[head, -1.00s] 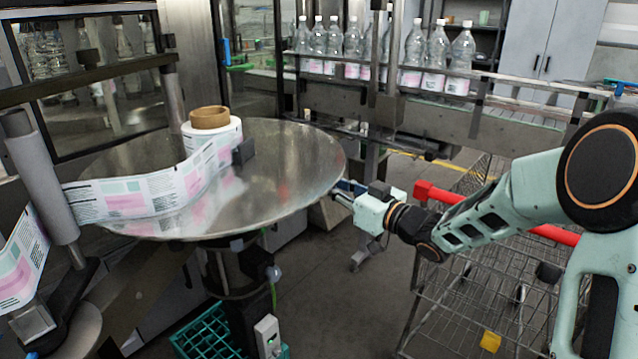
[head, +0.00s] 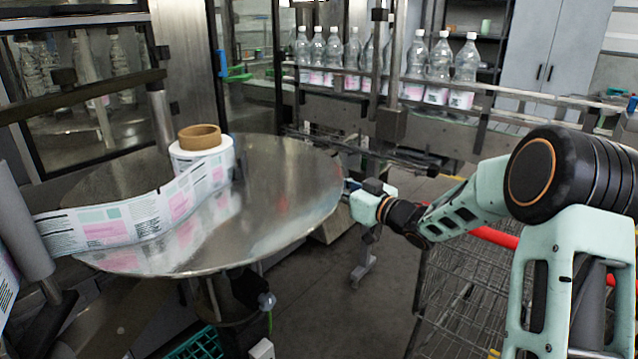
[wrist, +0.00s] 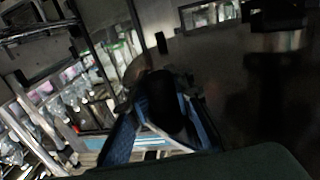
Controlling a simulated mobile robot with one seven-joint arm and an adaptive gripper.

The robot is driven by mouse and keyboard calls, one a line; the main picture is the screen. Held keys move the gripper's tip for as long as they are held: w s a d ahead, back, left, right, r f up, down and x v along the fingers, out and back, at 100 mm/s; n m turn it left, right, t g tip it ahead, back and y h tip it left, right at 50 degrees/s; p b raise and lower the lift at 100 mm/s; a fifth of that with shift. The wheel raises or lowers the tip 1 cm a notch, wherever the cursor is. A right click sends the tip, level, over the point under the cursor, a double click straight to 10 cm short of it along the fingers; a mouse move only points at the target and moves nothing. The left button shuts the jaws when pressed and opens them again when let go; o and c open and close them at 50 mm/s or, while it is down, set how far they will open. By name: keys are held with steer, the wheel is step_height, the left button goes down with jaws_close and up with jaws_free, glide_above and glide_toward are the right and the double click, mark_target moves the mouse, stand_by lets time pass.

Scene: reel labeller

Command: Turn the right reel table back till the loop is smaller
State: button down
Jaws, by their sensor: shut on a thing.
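The right reel table (head: 290,205) is a round, shiny steel disc left of centre in the head view. A label reel (head: 203,163) with a brown cardboard core (head: 199,137) stands on it. The printed label web (head: 120,222) runs from the reel in a shallow bowed loop over the table to the grey roller (head: 22,222) at the left. My gripper (head: 347,187) is shut on the disc's right rim; its fingertips are small and partly hidden there. The wrist view shows its blue-padded fingers (wrist: 165,115) around a dark part, against the dim disc (wrist: 230,65).
A conveyor with several bottles (head: 440,62) runs behind the table. A wire cart with a red handle (head: 495,237) stands under my arm at the right. A green crate (head: 200,345) lies below the table. The floor between table and cart is open.

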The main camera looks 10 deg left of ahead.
steer(key=shift+w+d, duration=0.35)
steer(key=shift+w, duration=0.5)
steer(key=c, duration=1.7)
jaws_free()
steer(key=shift+c, duration=0.2)
steer(key=shift+a, duration=0.1)
steer(key=v, duration=1.2)
